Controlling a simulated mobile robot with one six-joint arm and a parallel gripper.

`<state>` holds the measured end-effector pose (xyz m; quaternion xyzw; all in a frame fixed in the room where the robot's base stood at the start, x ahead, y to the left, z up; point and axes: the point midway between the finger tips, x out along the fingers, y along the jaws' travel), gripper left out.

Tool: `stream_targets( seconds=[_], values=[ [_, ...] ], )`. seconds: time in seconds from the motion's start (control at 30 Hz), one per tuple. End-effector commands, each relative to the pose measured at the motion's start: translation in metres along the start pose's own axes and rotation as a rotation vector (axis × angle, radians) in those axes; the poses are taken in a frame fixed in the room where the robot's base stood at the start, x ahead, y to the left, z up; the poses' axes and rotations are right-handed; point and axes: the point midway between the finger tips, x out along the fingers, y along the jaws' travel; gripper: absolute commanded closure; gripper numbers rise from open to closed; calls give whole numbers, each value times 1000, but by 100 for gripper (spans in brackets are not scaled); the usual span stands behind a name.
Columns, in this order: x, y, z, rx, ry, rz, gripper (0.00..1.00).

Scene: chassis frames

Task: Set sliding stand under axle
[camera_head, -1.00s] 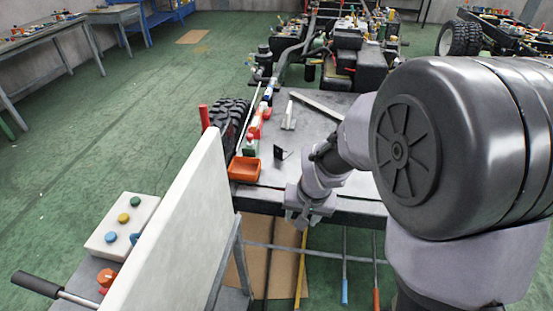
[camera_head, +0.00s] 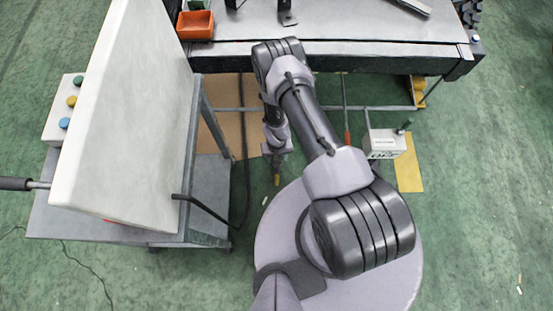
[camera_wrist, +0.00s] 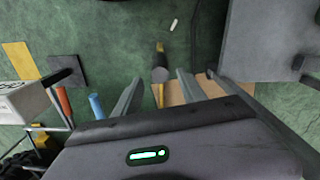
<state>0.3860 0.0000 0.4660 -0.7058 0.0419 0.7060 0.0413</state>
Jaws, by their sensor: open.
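My gripper (camera_head: 277,148) hangs low in front of the workbench, between the grey trolley and my base. In the wrist view my gripper (camera_wrist: 160,78) is open, its two fingers apart. A tool with a dark round end and yellow shaft (camera_wrist: 160,92) shows between the fingers, below them; no contact is visible. Its yellow end (camera_head: 277,180) shows beneath the gripper in the head view. A small metal piece with an upright part (camera_head: 287,17) stands on the workbench; I cannot tell whether it is the sliding stand. No axle is clearly visible now.
The grey workbench (camera_head: 225,62) carries an orange bin (camera_head: 195,27). A trolley (camera_head: 215,165) with a tall pale panel (camera_head: 135,110) stands left. Brown cardboard (camera_head: 220,125) lies beneath the bench. A labelled white box (camera_head: 383,143) stands right. Green floor is open at far right.

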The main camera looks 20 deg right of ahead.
Motion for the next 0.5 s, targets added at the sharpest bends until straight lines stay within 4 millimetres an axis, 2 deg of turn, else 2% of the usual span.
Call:
stream_targets(
  seconds=[0.03, 0.2, 0.33, 0.5],
  values=[
    [18, 0, 1, 0, -1, 0, 51],
    [50, 0, 0, -1, 0, 0, 51],
    [61, 0, 0, 0, 0, 1, 51],
    [64, 0, 0, 1, -1, 1, 51]
  ],
)
